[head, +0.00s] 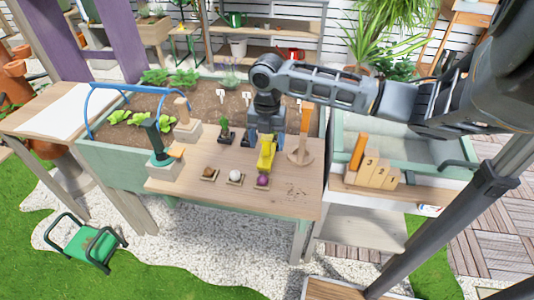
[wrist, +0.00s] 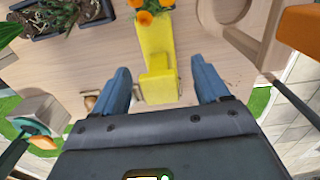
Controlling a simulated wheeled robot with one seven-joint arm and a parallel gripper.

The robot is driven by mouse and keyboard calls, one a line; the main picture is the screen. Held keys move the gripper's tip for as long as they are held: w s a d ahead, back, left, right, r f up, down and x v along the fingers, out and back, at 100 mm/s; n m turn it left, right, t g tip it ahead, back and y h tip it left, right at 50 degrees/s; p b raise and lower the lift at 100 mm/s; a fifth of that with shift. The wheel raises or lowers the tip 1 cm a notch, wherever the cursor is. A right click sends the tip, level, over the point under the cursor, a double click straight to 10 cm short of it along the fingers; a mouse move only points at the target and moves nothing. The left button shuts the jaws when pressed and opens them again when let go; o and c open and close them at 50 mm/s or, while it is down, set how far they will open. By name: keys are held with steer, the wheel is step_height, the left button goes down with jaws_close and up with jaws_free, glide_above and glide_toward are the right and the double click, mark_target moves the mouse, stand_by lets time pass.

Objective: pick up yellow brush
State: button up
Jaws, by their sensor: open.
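The yellow brush (wrist: 158,45) lies or stands between the two blue fingers of my gripper (wrist: 160,75) in the wrist view, with a gap on either side. In the head view the yellow brush (head: 267,154) shows at the tabletop, just below my gripper (head: 266,135), whose wrist hides part of it. The fingers are apart and do not visibly touch it. Orange blobs show at its far end in the wrist view; I cannot tell whether they belong to it.
A round wooden piece with an upright orange-brown handle (head: 305,132) stands close on the right. Small dark pots with plants (head: 225,134) are on the left. Three small squares with round items, including a purple one (head: 262,181), line the front of the wooden table (head: 210,198).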

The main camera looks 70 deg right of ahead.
mark_target(267, 149)
steer(key=shift+a+f, duration=0.1)
steer(key=shift+f, duration=1.6)
steer(key=c, duration=1.2)
